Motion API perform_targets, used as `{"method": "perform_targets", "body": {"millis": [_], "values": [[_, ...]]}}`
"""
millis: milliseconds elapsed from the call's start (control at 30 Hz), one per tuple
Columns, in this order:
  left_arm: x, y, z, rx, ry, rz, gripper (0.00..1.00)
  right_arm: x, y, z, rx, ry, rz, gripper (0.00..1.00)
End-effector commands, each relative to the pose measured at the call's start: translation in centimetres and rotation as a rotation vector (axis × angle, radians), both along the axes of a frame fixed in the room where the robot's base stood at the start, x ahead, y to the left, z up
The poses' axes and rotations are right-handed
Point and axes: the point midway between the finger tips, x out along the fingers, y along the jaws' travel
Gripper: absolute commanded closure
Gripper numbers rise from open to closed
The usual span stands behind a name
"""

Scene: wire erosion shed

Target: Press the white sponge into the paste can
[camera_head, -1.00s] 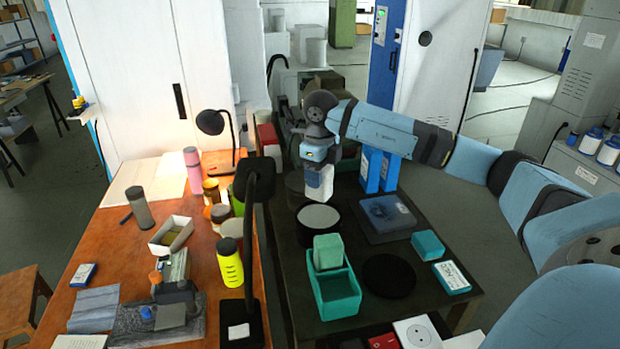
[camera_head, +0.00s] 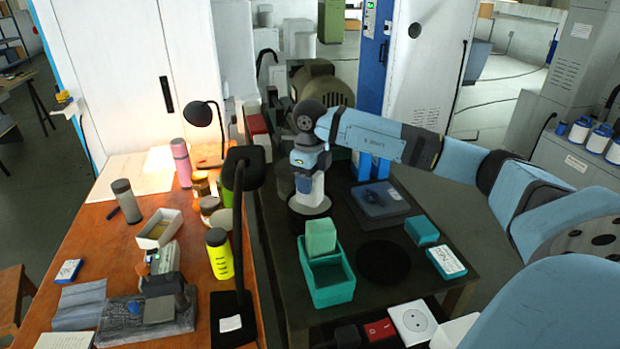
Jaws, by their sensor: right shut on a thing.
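The white sponge (camera_head: 311,187) is held upright in my right gripper (camera_head: 310,174), which is shut on it and points down. The paste can (camera_head: 308,224) is a dark, round, open can with a light grey top surface, standing on the dark table (camera_head: 275,235). The sponge's lower end overlaps the can's mouth in the head view. I cannot tell how firmly it touches the paste. My left gripper is not in view.
A teal box (camera_head: 333,296) with a green block (camera_head: 320,238) stands in front of the can. A black disc (camera_head: 383,262) and a dark flat case (camera_head: 380,203) lie to the right.

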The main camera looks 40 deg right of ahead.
Motion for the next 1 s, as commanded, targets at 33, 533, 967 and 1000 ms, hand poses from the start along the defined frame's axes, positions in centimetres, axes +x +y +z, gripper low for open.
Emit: {"method": "perform_targets", "body": {"millis": [33, 533, 967, 1000], "values": [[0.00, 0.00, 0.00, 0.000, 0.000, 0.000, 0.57, 0.01, 0.00, 0.02, 0.000, 0.000, 0.000, 0.71], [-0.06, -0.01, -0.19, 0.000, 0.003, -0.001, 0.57, 0.01, 0.01, -0.04, 0.000, 0.000, 0.000, 0.71], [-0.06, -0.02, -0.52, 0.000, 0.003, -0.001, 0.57, 0.00, 0.01, -0.58, 0.000, 0.000, 0.000, 0.71], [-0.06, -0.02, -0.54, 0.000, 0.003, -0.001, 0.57, 0.00, 0.01, -0.63, 0.000, 0.000, 0.000, 0.71]]}}
